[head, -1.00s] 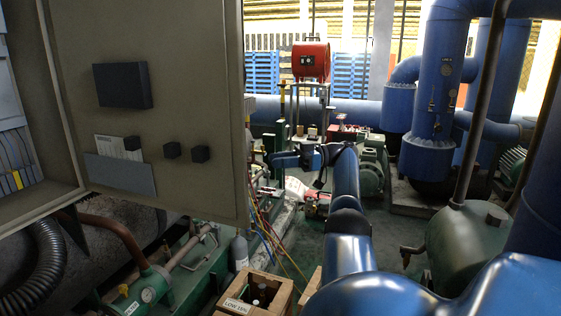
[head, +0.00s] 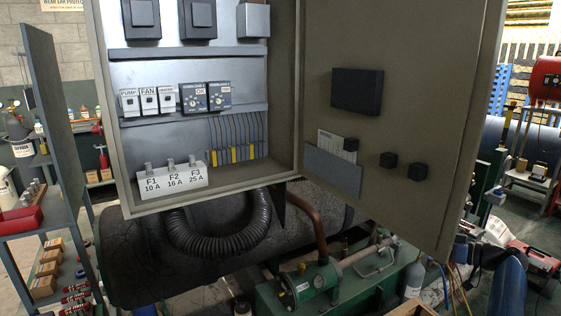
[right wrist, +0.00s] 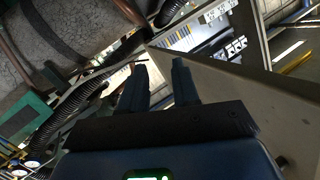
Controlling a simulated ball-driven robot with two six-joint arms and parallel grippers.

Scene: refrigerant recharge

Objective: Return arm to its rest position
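My right gripper (right wrist: 160,75) shows in the right wrist view with its two dark fingers apart and nothing between them. The open electrical cabinet (right wrist: 190,40) lies beyond the fingertips, tilted in that view. In the head view my blue right arm (head: 508,288) is at the lower right corner, beside the lower edge of the cabinet door (head: 400,115). The right gripper's fingers do not show in the head view; the door may hide them. My left arm and left gripper are not in view.
The cabinet (head: 190,100) stands open in the middle, with switches and fuses (head: 172,176) inside. A black corrugated hose (head: 220,235) hangs below it. A shelf (head: 45,120) stands left. A red machine (head: 533,262) is at the right.

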